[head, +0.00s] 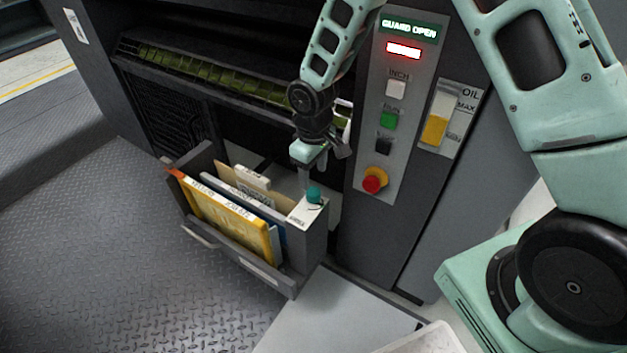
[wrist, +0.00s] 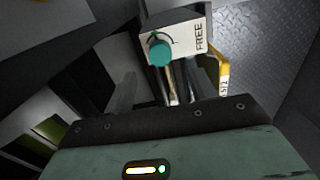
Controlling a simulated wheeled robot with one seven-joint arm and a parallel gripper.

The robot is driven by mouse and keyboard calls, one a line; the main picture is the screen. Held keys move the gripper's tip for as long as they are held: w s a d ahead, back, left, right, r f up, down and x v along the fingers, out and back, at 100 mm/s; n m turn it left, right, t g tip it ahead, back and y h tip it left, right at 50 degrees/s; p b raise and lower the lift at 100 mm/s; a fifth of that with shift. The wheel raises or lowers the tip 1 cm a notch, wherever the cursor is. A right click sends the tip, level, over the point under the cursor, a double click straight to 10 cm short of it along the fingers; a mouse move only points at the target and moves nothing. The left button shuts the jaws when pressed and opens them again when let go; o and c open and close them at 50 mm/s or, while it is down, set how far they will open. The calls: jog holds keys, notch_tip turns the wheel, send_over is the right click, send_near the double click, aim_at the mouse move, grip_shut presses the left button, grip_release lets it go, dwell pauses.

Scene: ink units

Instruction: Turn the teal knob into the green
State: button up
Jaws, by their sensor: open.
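The teal knob (head: 314,195) sits on the light top face of a grey block (head: 310,240) at the right end of an open drawer. In the wrist view the knob (wrist: 160,52) shows upper centre, with a dark curved mark and a small green patch (wrist: 155,33) by its upper edge. A label reading FREE (wrist: 200,37) is to its right. Where the knob's pointer stands is too small to tell. My gripper (head: 308,176) is open and empty, pointing down just above the knob. I cannot tell whether its fingers touch it.
The drawer (head: 202,236) holds upright folders, a yellow one (head: 228,217) in front. A control panel (head: 366,140) with buttons, a red stop knob (head: 374,180) and a lit GUARD OPEN sign (head: 409,28) stands right of my gripper. An oil gauge (head: 436,118) is farther right. Floor at left is clear.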

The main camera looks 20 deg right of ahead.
aim_at(314, 191)
notch_tip(314, 191, up, 11)
jog(key=p, duration=0.2)
jog(key=shift+f, duration=0.1)
jog(key=s+a+r, duration=0.6)
jog(key=s+r, duration=0.2)
jog(key=s, duration=0.4)
jog(key=s+r, duration=0.4)
jog(key=s, duration=1.2)
notch_tip(314, 191, up, 22)
jog(key=w+p, duration=0.1)
jog(key=p, duration=2.1)
jog(key=shift+a+n+y+p, duration=0.15)
jog(key=shift+n+y+p, duration=0.15)
jog(key=shift+p, duration=0.05)
jog(key=shift+r, duration=0.1)
